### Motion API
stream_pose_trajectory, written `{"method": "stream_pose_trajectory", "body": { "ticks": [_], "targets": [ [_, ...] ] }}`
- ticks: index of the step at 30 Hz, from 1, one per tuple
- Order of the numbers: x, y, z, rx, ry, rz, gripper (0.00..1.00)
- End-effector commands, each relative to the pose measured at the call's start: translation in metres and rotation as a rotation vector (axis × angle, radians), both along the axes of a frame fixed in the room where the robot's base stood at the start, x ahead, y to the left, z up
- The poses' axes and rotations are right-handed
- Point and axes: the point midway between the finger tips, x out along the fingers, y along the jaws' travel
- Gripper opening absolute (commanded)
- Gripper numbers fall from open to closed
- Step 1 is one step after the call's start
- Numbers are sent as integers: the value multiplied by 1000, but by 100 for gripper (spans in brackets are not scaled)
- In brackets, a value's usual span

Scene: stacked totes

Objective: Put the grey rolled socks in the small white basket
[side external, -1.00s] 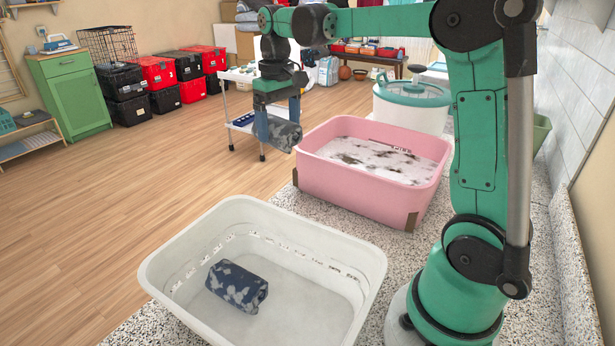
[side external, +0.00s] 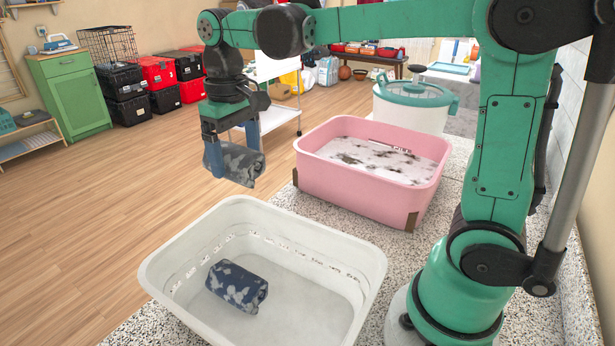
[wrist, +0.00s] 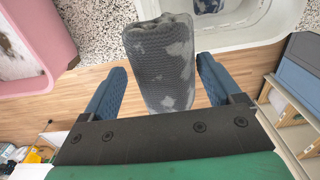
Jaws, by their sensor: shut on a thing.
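My gripper (side external: 232,158) is shut on the grey rolled socks (side external: 242,165), which hang in the air beyond the far rim of the white basket. In the wrist view the socks (wrist: 160,65) are dark grey with lighter patches, between the two blue fingers of my gripper (wrist: 161,72). The small white basket (side external: 330,238) stands on the speckled counter at the front. A navy patterned roll (side external: 237,286) lies on its floor, left of its middle. In the wrist view the basket (wrist: 260,30) shows at the top right.
A pink tub (side external: 350,188) with white, dark-spotted contents stands behind the basket, to the right of the held socks. A white and teal lidded pot (side external: 410,108) is behind it. The speckled counter (side external: 450,180) is bare beside the tub. The right half of the basket floor is clear.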

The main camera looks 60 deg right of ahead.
Motion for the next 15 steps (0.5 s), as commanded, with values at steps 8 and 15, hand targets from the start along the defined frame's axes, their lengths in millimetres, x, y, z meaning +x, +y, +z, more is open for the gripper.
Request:
{"method": "stream_pose_trajectory", "body": {
  "ticks": [8, 15],
  "targets": [
    [-48, 41, 26, -1, -1, 17, 32],
    [-118, 74, 43, -2, -2, 25, 32]
  ]
}}
